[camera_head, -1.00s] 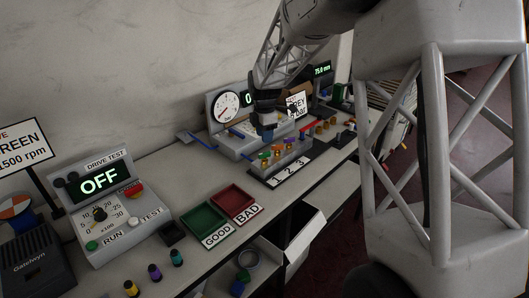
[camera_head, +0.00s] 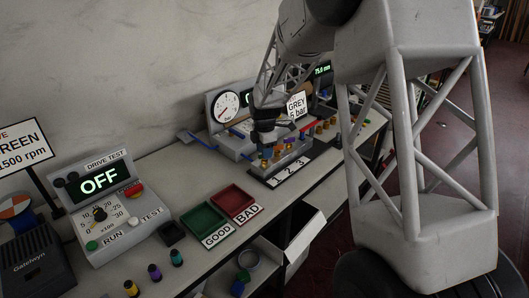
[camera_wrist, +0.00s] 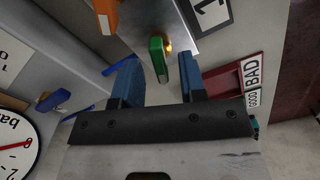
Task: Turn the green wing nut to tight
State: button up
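The green wing nut (camera_wrist: 158,58) stands up in the wrist view beside a brass-coloured stud, on the block next to the label 1. My gripper (camera_wrist: 160,72) is open, with one blue finger on each side of the green wing nut. A visible gap separates the nut from each finger, and I cannot tell how deep the fingers reach around it. In the head view my gripper (camera_head: 265,150) is low over the left end of the grey block (camera_head: 291,155). The green wing nut is hidden or too small to make out there.
An orange wing nut (camera_wrist: 106,14) is near the green one. Blue handles (camera_wrist: 122,66) and a pressure gauge (camera_head: 225,106) are behind. Green (camera_head: 204,216) and red (camera_head: 232,195) trays lie left of the block. A drive tester (camera_head: 103,205) stands further left.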

jog(key=shift+f, duration=0.4)
grip_shut()
